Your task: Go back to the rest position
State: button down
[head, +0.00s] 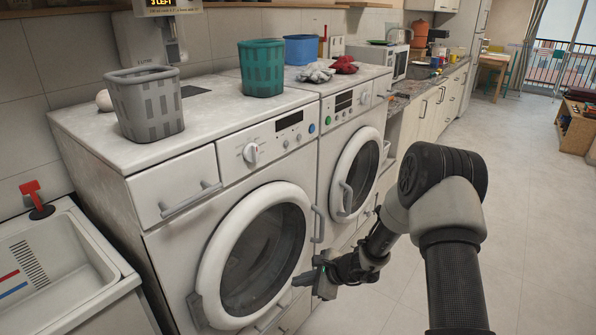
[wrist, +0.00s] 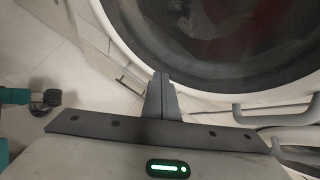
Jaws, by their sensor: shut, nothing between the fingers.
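My gripper (head: 308,280) is low in front of the near washing machine (head: 172,235), at the lower right of its round door (head: 210,275). The door looks shut, with a dark glass. In the wrist view my gripper's fingers (wrist: 162,78) are together with nothing between them, and the door rim (wrist: 190,92) curves just beyond them. I cannot tell whether the fingertips touch the machine. My arm reaches in from the right of the head view.
A grey basket (head: 145,105), a green basket (head: 262,68) and a blue basket (head: 301,50) stand on the machines. Grey cloth (head: 316,72) and red cloth (head: 343,65) lie beside them. A sink (head: 60,270) is at left. The floor (head: 530,200) at right is clear.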

jog(key=s+r+n+g, duration=0.1)
jog(key=s+r+n, duration=0.4)
jog(key=r, duration=0.7)
jog(key=s+r+n, duration=0.4)
jog(key=r+n, duration=0.2)
jog(key=r, duration=0.6)
jog(key=s+d+r+n+t+h, duration=0.1)
jog(key=s+d+r+n+h, duration=0.3)
jog(key=s+d+r, duration=0.5)
jog(key=s+d+r+n+t+h, duration=0.1)
jog(key=s+d+r+n+h, duration=0.3)
jog(key=s, duration=0.9)
notch_tip(320, 180, up, 20)
jog(key=p, duration=2)
jog(key=shift+d+r+p, duration=0.15)
jog(key=shift+r+p, duration=0.1)
jog(key=shift+p, duration=0.05)
jog(key=shift+s, duration=0.1)
